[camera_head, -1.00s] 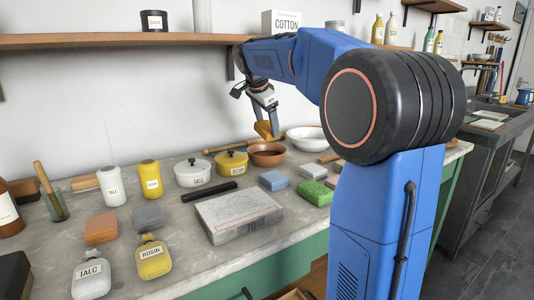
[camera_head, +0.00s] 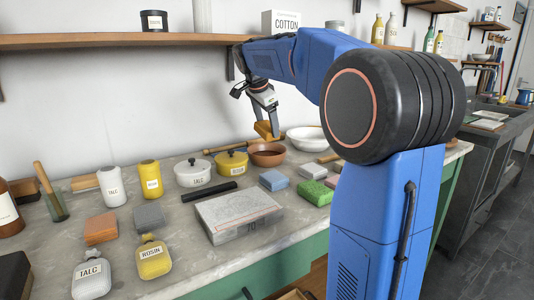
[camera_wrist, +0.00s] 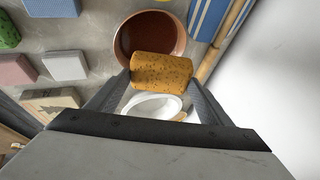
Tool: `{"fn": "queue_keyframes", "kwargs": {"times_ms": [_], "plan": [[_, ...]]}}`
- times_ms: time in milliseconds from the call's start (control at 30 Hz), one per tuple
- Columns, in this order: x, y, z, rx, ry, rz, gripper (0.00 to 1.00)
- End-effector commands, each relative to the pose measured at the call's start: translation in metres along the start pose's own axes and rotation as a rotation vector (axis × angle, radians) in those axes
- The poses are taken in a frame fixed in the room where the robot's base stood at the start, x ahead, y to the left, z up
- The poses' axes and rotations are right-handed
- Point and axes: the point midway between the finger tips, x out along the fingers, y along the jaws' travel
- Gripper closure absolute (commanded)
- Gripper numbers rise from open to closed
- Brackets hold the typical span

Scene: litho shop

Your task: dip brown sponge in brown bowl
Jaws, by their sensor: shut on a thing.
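My gripper (camera_head: 268,116) is shut on the brown sponge (camera_head: 264,130), a yellowish-brown block with dark specks. In the wrist view the sponge (camera_wrist: 161,70) sits between both fingertips (camera_wrist: 160,84). The brown bowl (camera_head: 268,160) stands on the bench just below the sponge in the head view. In the wrist view the bowl (camera_wrist: 122,45) shows a dark reddish-brown inside, and the sponge overlaps its near rim. The sponge looks held above the bowl, with no clear contact; the exact gap is hard to tell.
A white bowl (camera_head: 306,139) stands right of the brown bowl, and a yellow pot (camera_head: 231,164) stands left of it. A wooden rod (camera_head: 222,147) lies behind. Blue and green blocks (camera_head: 314,192) and a stone slab (camera_head: 240,212) lie in front. A shelf (camera_head: 120,40) runs above.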

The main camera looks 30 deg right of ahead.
Motion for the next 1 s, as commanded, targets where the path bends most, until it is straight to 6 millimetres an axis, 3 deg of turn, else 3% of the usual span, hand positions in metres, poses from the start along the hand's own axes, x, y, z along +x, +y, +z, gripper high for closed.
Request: {"fn": "queue_keyframes", "kwargs": {"times_ms": [367,1000], "plan": [[-0.001,-0.001,-0.001,0.000,0.000,0.000,0.44],[-0.035,-0.012,-0.015,0.000,0.000,0.000,0.44]]}}
